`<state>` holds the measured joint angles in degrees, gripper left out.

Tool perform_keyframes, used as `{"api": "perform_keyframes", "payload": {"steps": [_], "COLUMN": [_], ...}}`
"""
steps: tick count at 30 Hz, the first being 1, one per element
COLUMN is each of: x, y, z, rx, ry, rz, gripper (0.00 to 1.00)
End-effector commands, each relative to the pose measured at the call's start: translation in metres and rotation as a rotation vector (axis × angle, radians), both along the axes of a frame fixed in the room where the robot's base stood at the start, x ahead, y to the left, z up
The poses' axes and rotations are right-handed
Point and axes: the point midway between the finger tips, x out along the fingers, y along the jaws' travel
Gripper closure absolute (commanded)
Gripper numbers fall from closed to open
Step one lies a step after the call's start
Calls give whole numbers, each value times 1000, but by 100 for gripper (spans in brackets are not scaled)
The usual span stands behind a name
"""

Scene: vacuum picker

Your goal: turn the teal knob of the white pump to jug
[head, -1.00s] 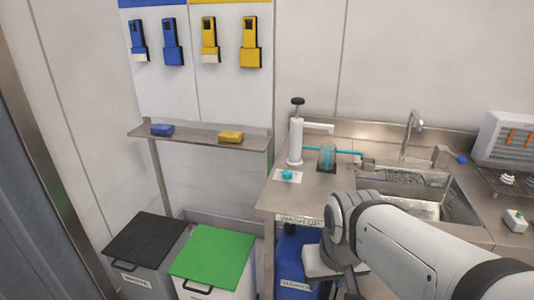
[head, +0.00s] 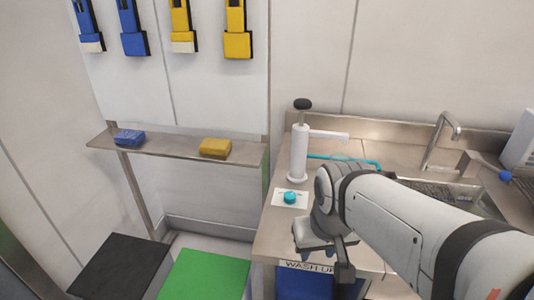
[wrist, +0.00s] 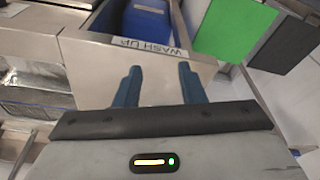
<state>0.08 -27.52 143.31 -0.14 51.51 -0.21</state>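The white pump (head: 299,152) stands upright on the steel counter, with a black top and a white spout pointing right. The teal knob (head: 290,197) sits on a white plate (head: 279,203) in front of the pump's base. Its pointer and any labels are too small to read. A teal hose (head: 340,160) runs right behind my arm; the jug is hidden there. My gripper hangs at the counter's front edge, right of and nearer than the knob. In the wrist view my gripper's two blue fingers (wrist: 158,88) are apart with nothing between them.
The steel counter (head: 268,235) has a front edge labelled WASH UP. A sink and tap (head: 440,140) lie right, partly behind my arm. A shelf (head: 180,148) with a blue and a yellow sponge is left. Black and green (head: 205,275) bin lids are below left.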

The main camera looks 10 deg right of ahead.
Motion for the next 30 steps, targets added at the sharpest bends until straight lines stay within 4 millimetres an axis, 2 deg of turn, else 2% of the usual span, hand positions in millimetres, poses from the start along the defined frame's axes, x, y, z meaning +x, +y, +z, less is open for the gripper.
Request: {"api": "perform_keyframes", "payload": {"steps": [3, 7, 9, 11, 15, 20, 24, 30], "x": [0, 5, 15, 29, 78, 142, 196, 254], "y": [0, 0, 0, -5, -6, -6, -6, -6], "z": [0, 4, 9, 16, 32, 36, 26, -2], "rx": [0, 3, 8, 15, 36, 59, 72, 82], "ry": [0, 5, 14, 26, 64, 108, 146, 188], "rz": [0, -12, -34, -75, -191, -348, -485, -650], "gripper": [63, 52, 46, 45, 45, 45, 45, 45]}}
